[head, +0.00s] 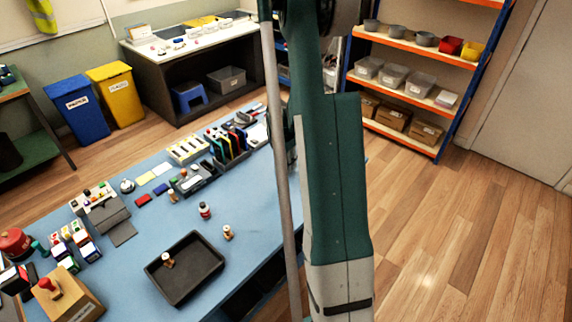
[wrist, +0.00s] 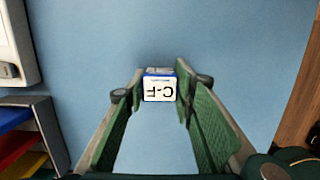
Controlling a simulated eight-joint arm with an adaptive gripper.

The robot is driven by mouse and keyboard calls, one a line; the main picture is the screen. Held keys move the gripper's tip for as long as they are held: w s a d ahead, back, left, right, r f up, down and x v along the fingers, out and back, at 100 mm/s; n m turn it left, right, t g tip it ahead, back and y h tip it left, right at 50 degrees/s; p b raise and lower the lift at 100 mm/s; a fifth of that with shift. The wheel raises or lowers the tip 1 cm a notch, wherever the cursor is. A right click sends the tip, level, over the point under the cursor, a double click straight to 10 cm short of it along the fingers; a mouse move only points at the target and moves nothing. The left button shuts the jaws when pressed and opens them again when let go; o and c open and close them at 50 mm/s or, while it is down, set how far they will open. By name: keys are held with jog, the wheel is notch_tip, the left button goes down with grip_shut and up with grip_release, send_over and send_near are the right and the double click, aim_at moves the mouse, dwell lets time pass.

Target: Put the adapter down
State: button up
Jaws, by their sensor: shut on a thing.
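The adapter (wrist: 159,90) is a small block with a white face marked "C-F" and blue edges. It shows in the wrist view between the fingertips of my gripper (wrist: 160,92), and the green finger pads touch it on both sides. My gripper is shut on it. Blue table surface (wrist: 225,50) lies behind the adapter; the gap between them is hard to tell. In the head view my own arm stands in front, and I cannot make out the gripper or the adapter there.
The blue table (head: 140,205) carries a black tray (head: 205,293) with a small bottle-like item, and a file rack (head: 228,148). In the wrist view, a rack with coloured slots (wrist: 50,130) is at lower left and a pale object (wrist: 22,45) at upper left. The table edge is at right.

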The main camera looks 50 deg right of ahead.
aim_at(283, 163)
jog(key=shift+f, duration=0.15)
jog(key=o, duration=0.8)
jog(key=r, duration=0.4)
jog(key=a+r+p, duration=0.1)
jog(key=r, duration=0.7)
jog(key=shift+a+r, duration=0.1)
jog(key=shift+a, duration=0.25)
